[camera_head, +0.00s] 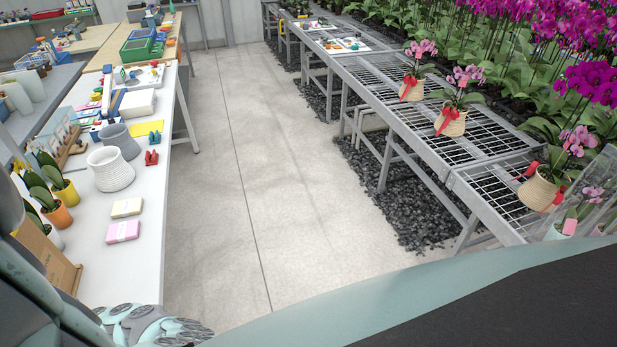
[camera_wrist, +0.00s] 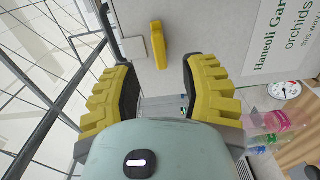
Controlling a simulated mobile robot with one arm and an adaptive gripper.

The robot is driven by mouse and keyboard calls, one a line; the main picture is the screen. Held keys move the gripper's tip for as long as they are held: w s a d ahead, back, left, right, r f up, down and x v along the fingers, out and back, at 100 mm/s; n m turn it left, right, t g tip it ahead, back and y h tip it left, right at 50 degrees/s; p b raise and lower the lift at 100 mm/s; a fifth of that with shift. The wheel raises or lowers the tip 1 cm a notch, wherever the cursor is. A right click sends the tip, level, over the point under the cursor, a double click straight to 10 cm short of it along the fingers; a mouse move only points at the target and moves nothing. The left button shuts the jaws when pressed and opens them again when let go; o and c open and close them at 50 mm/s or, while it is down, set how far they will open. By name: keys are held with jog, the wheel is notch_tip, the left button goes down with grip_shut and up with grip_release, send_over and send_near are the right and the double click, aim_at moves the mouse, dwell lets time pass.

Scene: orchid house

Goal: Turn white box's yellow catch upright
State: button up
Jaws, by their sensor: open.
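In the wrist view the yellow catch (camera_wrist: 159,45) is a short bar on a pale, flat face that looks like the white box (camera_wrist: 205,32). Its long side runs up and down in the picture, roughly in line with the lettering of the sign at right. A small pale plate (camera_wrist: 134,48) sits just left of it. My gripper (camera_wrist: 157,75) has its two yellow ribbed fingers wide apart, with nothing between them. The catch shows beyond the fingertips, centred in the gap and apart from both fingers. The catch is not visible in the head view.
In the wrist view a "Haneoli Gar... orchids" sign (camera_wrist: 280,38), a round dial (camera_wrist: 285,90) and a pink container (camera_wrist: 275,122) are at right; wire mesh (camera_wrist: 40,60) is at left. The head view shows a white table (camera_head: 140,200), a clear aisle (camera_head: 225,150) and metal benches (camera_head: 440,140).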

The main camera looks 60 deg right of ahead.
jog(key=shift+p+x, duration=1.05)
jog(key=shift+x, duration=2)
jog(key=shift+a, duration=0.1)
jog(key=shift+o, duration=0.5)
grip_shut()
